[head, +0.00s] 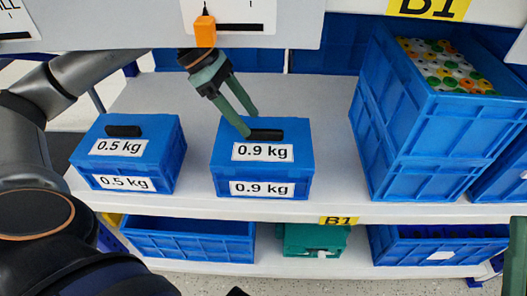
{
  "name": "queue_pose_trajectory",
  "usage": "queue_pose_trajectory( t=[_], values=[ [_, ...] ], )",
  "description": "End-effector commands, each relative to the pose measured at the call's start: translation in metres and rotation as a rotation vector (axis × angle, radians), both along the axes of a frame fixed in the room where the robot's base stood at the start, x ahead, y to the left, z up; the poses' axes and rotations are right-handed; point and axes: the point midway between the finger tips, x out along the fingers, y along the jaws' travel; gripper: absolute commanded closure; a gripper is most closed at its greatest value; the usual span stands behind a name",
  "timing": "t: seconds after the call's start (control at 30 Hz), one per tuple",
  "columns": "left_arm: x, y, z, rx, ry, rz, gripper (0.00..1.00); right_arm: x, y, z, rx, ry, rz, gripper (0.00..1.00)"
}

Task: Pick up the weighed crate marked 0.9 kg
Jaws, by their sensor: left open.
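The blue crate marked 0.9 kg (262,175) stands on the white shelf in the middle of the head view. It has a black handle (268,135) on its lid. My left gripper (248,123) has green fingers spread apart, reaching down from above at the handle. One fingertip is in front of the handle's left end and the other is behind it. I cannot tell whether they touch it. The blue crate marked 0.5 kg (127,160) stands to the left, with its own black handle. At the far right edge, a green part (515,262) shows, perhaps of my right gripper; its jaws cannot be made out.
Tall stacked blue crates (400,150) with colourful round items on top stand to the right. Blue bins (188,240) and a green box (315,241) sit on the lower shelf. Shelf space (335,165) right of the 0.9 kg crate is free.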

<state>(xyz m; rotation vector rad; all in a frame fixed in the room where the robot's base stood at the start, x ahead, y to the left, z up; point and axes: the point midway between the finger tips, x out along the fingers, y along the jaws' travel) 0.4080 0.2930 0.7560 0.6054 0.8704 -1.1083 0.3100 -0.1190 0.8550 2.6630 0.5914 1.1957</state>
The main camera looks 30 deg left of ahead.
Motion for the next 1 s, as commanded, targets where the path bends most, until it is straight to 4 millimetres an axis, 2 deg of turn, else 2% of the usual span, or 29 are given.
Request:
queue_pose_trajectory(
  t=[0.07, 0.1, 0.2, 0.57, 1.0],
  values=[
    [0.005, -0.016, 0.005, -0.003, -0.003, -0.008, 0.40, 0.000, -0.001, 0.012, 0.007, 0.000, 0.003, 1.00],
    [0.006, -0.019, -0.007, -0.002, -0.002, -0.005, 0.40, -0.001, -0.001, 0.003, 0.009, -0.004, 0.004, 1.00],
    [0.008, -0.025, -0.021, -0.001, -0.001, -0.003, 0.40, -0.001, 0.000, -0.006, -0.002, -0.006, 0.000, 1.00],
    [0.010, -0.029, -0.025, 0.000, -0.002, 0.000, 0.42, 0.001, 0.001, -0.010, -0.011, 0.001, -0.002, 1.00],
    [0.010, -0.028, -0.025, 0.000, -0.001, 0.000, 0.91, 0.000, 0.001, -0.009, -0.008, 0.001, -0.003, 1.00]
  ],
)
